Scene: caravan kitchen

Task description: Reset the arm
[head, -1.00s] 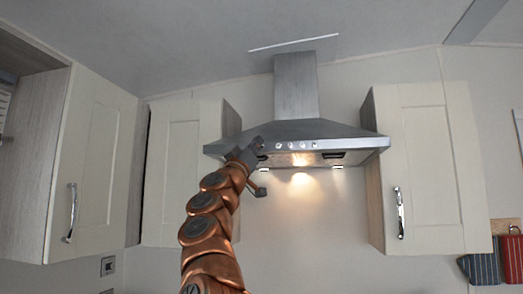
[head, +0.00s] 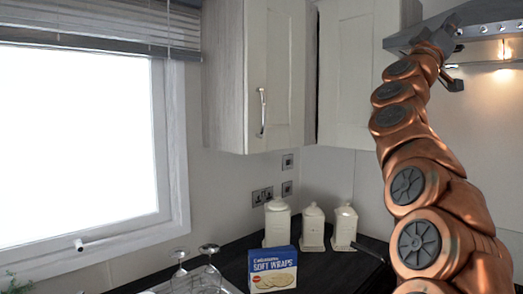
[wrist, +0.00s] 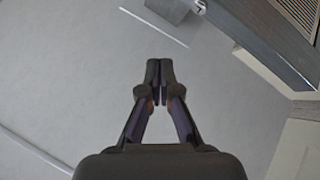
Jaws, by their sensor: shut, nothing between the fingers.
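My gripper (wrist: 160,80) shows in the wrist view with its two dark fingers together at the tips and nothing between them. It points toward the plain grey ceiling (wrist: 80,70). In the head view my copper arm rises along the right side. Its dark far end is high up, in front of or beside the range hood (head: 480,22); the gap between them cannot be told. The hood's edge also shows at the upper right of the wrist view (wrist: 262,50).
Wall cupboards (head: 275,75) hang left of my arm. Below, the dark counter holds a Soft Wraps box (head: 272,270), white canisters (head: 277,225) and upturned glasses (head: 209,265). A bright window (head: 75,145) is at the left.

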